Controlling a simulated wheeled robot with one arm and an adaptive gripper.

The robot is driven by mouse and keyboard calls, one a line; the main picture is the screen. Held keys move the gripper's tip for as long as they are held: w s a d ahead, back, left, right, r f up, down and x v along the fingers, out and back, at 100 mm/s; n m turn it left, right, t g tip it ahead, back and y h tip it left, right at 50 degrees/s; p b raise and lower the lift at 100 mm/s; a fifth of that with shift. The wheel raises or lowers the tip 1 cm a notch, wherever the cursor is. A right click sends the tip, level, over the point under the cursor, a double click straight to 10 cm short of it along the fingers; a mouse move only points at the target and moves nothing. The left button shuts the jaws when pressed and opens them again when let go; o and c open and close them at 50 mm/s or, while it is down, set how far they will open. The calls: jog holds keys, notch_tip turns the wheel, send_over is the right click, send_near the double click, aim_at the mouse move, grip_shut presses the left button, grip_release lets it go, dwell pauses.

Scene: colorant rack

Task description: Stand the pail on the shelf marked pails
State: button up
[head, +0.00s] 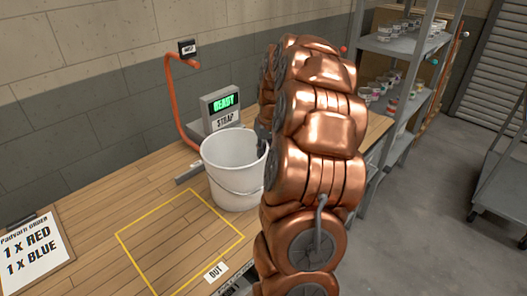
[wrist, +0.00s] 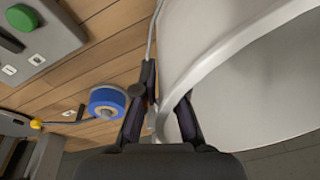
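The white pail (head: 232,172) stands upright on the wooden bench in front of a grey unit with a lit READY sign, its wire handle hanging down. My gripper (head: 263,143) is at the pail's right rim, largely hidden behind my copper arm in the head view. In the wrist view, the fingers of my gripper (wrist: 166,88) straddle the pail's rim (wrist: 178,98), one outside and one inside. A gap shows between the outer finger and the wall, so the gripper looks open. No shelf marked pails can be read.
A yellow-outlined square (head: 180,245) marked OUT lies empty in front of the pail. Grey shelving (head: 392,45) with small cups is at the back right, with a cart (head: 503,180) beyond open floor.

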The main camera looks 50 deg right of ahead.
jog(key=o, duration=0.4)
jog(key=r+b, duration=0.1)
jog(key=r, duration=0.3)
jog(key=s+r+b, duration=0.1)
jog(key=r, duration=0.3)
jog(key=s+r+b, duration=0.1)
jog(key=r, duration=0.3)
